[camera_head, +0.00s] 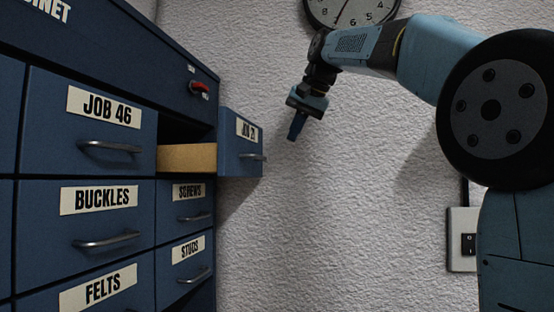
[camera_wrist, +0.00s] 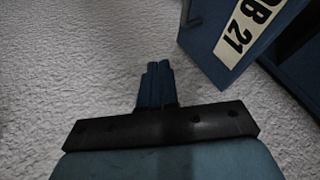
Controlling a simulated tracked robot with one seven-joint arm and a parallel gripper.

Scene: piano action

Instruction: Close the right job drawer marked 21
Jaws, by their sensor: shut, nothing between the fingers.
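The job drawer marked 21 (camera_head: 229,152) is pulled out from the upper right of the blue cabinet, with its front well ahead of the cabinet face. Its label reads JOB 21 and its bar handle (camera_head: 252,157) is on the front. In the wrist view, the drawer front (camera_wrist: 212,42) shows at the upper right with its label tilted. My gripper (camera_head: 294,136) is shut and empty, pointing down to the right of the drawer front and apart from it. In the wrist view, its closed fingers (camera_wrist: 156,75) touch nothing.
The cabinet also holds closed drawers: JOB 46 (camera_head: 85,146), BUCKLES (camera_head: 95,227), FELTS (camera_head: 100,289), SCREWS (camera_head: 188,210) and STUDS (camera_head: 188,268). A red latch or knob (camera_head: 198,88) sits above. The textured wall (camera_head: 340,210) lies behind, with a clock (camera_head: 350,8) and a switch (camera_head: 463,240).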

